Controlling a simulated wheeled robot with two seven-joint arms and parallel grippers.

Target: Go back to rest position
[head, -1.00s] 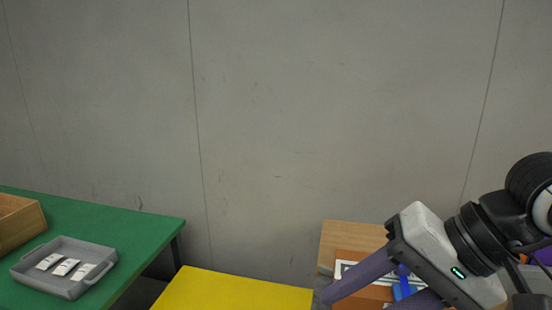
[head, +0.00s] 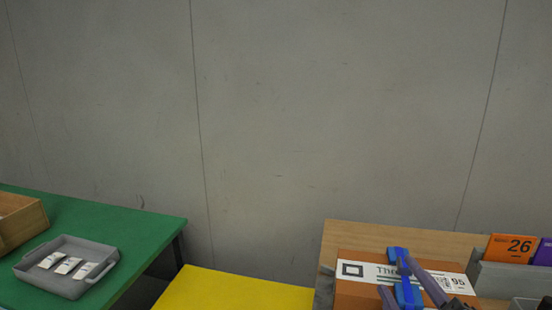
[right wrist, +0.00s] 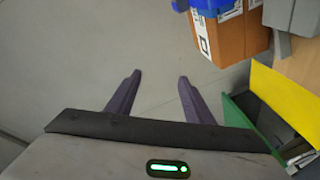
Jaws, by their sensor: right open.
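My right gripper (head: 397,276) shows at the bottom right of the head view, only its purple fingers in sight. In the right wrist view its fingers (right wrist: 160,76) are apart with nothing between them, over bare grey floor. In the head view the fingers overlap the picture of an orange-brown box (head: 356,291) with a white label, and a blue object (head: 398,254). In the right wrist view the box (right wrist: 226,38) and a blue object (right wrist: 197,5) are at the top, apart from the fingers. My left gripper is not in view.
A yellow surface (head: 230,291) is at the bottom middle. A green table (head: 130,226) at the left bears a grey tray (head: 100,250) with white packets and a wooden box (head: 22,226).

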